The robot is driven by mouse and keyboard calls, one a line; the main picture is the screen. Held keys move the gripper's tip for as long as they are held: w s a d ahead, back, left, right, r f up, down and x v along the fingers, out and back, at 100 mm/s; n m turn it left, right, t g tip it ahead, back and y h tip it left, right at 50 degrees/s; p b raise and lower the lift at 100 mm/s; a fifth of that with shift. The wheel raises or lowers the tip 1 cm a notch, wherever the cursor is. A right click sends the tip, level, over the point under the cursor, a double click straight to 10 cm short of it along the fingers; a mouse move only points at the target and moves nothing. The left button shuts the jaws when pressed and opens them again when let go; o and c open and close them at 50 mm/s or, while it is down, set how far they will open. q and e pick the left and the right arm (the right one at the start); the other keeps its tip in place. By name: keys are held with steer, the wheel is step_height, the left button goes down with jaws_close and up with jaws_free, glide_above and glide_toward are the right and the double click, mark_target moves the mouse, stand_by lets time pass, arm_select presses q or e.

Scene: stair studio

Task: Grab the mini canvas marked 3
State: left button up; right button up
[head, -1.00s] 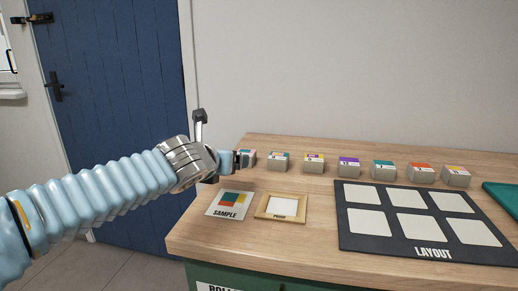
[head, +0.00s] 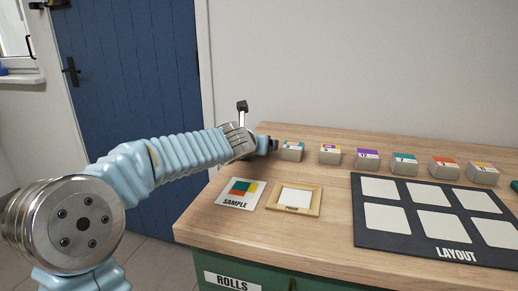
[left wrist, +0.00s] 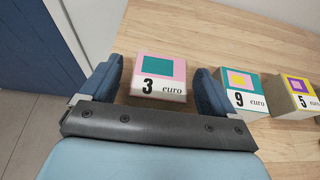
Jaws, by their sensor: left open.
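The mini canvas marked 3 (left wrist: 159,78) shows in the left wrist view, a small block with a pink top, a teal square and a white front label reading "3 euro". My left gripper (left wrist: 160,85) is open, with one blue fingertip on each side of this block. I cannot tell whether the fingers touch it. In the head view my left gripper (head: 273,145) is at the left end of the block row, and the block marked 3 is hidden behind it. My right gripper is not in view.
Blocks marked 9 (left wrist: 240,92) and 5 (left wrist: 297,97) stand to the right in the same row. A sample card (head: 240,193), a small wooden frame (head: 296,212) and a black layout board (head: 372,234) lie on the wooden table (head: 225,228). A wall rises behind.

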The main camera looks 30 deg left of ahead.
arm_select(q)
steer(key=shift+w+a+f, duration=0.1)
steer(key=shift+w+f, duration=0.05)
steer(key=shift+w, duration=0.35)
steer(key=c, duration=1)
steer(key=shift+c, duration=0.2)
